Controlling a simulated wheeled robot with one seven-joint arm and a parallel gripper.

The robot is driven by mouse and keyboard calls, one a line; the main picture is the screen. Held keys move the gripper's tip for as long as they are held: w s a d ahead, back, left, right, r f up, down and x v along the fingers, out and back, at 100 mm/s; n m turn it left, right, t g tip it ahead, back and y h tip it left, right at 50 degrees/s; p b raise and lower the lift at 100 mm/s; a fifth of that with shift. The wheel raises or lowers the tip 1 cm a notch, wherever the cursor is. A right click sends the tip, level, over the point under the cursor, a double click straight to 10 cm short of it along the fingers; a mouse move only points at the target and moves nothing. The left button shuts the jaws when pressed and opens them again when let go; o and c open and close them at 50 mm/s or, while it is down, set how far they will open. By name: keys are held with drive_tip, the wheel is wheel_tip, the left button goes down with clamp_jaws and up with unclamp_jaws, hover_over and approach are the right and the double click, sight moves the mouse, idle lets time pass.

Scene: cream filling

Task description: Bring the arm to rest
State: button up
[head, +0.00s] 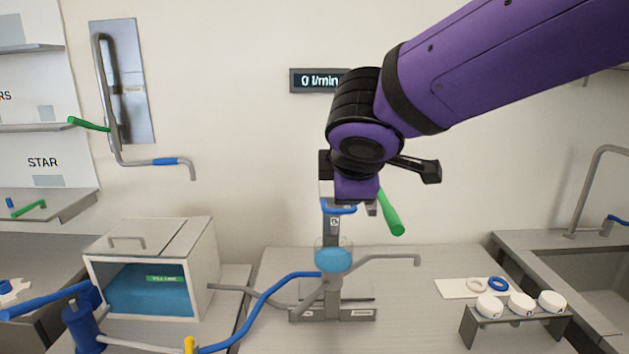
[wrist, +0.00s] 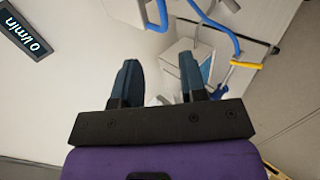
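My purple arm reaches in from the upper right of the head view. Its black wrist hangs in front of the wall, above the filling stand (head: 333,305) on the middle counter. In the wrist view my gripper (wrist: 158,72) shows two dark fingers spread apart with nothing between them. In the head view the fingers are mostly hidden behind the wrist. A light blue bowl-like part (head: 333,259) sits on the stand below my wrist. A green-handled lever (head: 390,212) sticks out just right of and below the wrist; whether they touch I cannot tell.
A clear-fronted box (head: 150,260) with blue contents stands at left. A blue-grey pipe (head: 262,295) crosses the counter front. Several white round containers (head: 520,305) sit on a small rack at right. A display (head: 318,80) reads 0 l/min. A sink (head: 590,280) is at far right.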

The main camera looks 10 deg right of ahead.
drive_tip(key=s+d+f+m+g+y, duration=0.1)
drive_tip(key=s+d+m+g, duration=0.2)
drive_tip(key=s+d+m, duration=1.2)
drive_tip(key=shift+s+m+g+y, duration=0.4)
